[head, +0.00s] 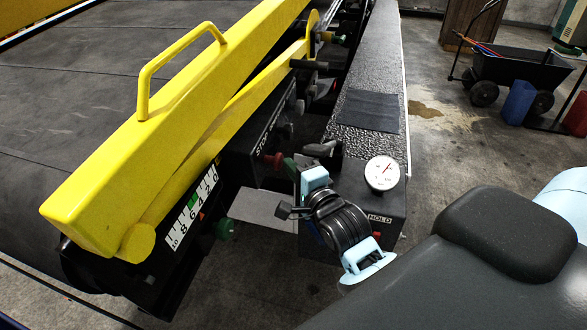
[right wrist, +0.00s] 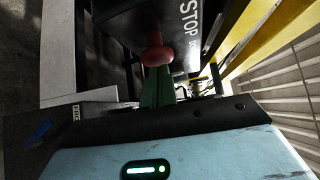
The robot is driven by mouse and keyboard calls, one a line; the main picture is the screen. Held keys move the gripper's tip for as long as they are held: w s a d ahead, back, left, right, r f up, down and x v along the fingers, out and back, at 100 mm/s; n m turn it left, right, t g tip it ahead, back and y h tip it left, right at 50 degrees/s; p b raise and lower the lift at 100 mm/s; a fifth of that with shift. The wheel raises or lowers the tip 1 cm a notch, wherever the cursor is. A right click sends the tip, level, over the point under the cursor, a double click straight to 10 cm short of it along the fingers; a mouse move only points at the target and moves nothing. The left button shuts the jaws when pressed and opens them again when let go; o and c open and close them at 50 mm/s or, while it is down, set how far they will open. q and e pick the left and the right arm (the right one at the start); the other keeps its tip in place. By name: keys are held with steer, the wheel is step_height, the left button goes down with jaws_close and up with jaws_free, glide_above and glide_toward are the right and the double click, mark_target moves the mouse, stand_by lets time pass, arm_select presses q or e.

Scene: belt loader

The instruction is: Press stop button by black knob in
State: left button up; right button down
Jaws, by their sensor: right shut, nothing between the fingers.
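The red stop button (head: 272,160) sticks out of the black panel (head: 250,140) marked STOP, below the yellow rail. In the right wrist view the red button (right wrist: 157,52) is straight ahead, beside the STOP lettering. A black knob (head: 285,131) sits just behind it on the machine's side. My right gripper (head: 290,168) is shut and empty, its green fingertips at the button's right side. In the right wrist view the green fingers (right wrist: 157,85) point at the button and partly overlap its lower end. I cannot tell whether they touch it. My left gripper is not in view.
A yellow rail (head: 190,110) with a handle runs along the belt (head: 80,75). A black console with a round gauge (head: 382,173) and a HOLD label stands right of my gripper. A cart (head: 520,68) stands far right.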

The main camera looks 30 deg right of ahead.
stand_by(0.3)
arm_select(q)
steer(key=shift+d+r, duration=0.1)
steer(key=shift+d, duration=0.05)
arm_select(e)
steer(key=shift+w+a, duration=0.6)
steer(key=shift+w, duration=0.05)
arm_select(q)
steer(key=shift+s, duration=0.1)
